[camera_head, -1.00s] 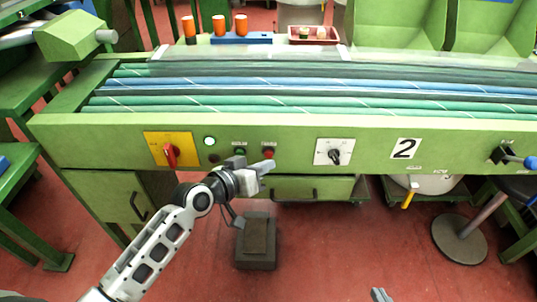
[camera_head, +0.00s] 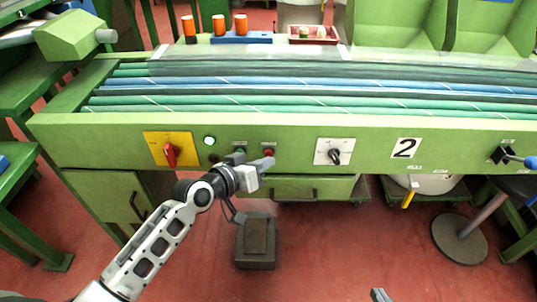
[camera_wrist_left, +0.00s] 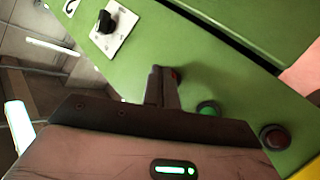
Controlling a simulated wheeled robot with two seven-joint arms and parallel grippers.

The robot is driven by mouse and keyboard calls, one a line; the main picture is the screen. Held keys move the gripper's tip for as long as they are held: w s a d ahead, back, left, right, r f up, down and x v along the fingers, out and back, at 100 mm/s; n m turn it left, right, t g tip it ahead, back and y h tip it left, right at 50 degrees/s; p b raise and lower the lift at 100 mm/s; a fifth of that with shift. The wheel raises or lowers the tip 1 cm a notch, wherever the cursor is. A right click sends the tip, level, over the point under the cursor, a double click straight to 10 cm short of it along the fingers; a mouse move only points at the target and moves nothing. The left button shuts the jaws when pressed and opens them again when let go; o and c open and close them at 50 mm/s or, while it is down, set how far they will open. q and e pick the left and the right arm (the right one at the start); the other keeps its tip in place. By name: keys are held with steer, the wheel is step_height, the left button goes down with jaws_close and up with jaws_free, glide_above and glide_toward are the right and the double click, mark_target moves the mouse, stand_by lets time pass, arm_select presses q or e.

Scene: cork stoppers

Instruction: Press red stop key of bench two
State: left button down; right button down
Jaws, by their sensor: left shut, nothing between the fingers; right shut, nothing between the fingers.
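The red stop key (camera_head: 268,152) is on the green front panel of bench two, marked by a "2" plate (camera_head: 405,148). My left gripper (camera_head: 268,162) is shut and empty, its fingertips just below the key in the head view. In the left wrist view the shut fingers (camera_wrist_left: 162,88) largely cover the key, and a sliver of red (camera_wrist_left: 175,75) shows beside the tips. I cannot tell whether they touch it. A green key (camera_head: 239,152) sits to its left. My right gripper (camera_head: 379,295) barely shows at the bottom edge, shut.
A lit pale green lamp (camera_head: 210,141), a dark red button (camera_wrist_left: 275,138) and a red rotary switch on a yellow plate (camera_head: 155,142) are to the left. A black rotary knob (camera_head: 335,155) is to the right. A drawer handle (camera_head: 299,196) lies below.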

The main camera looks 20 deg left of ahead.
arm_select(q)
steer(key=shift+w+a, duration=0.1)
steer(key=shift+w, duration=0.3)
stand_by(0.7)
stand_by(0.3)
steer(key=shift+s+d+p, duration=0.25)
steer(key=shift+s+p, duration=0.15)
steer(key=shift+s, duration=0.45)
steer(key=s+p, duration=0.1)
steer(key=s, duration=0.1)
steer(key=s+d+p, duration=0.1)
steer(key=s, duration=0.1)
steer(key=shift+s+d, duration=0.2)
steer(key=shift+s, duration=0.2)
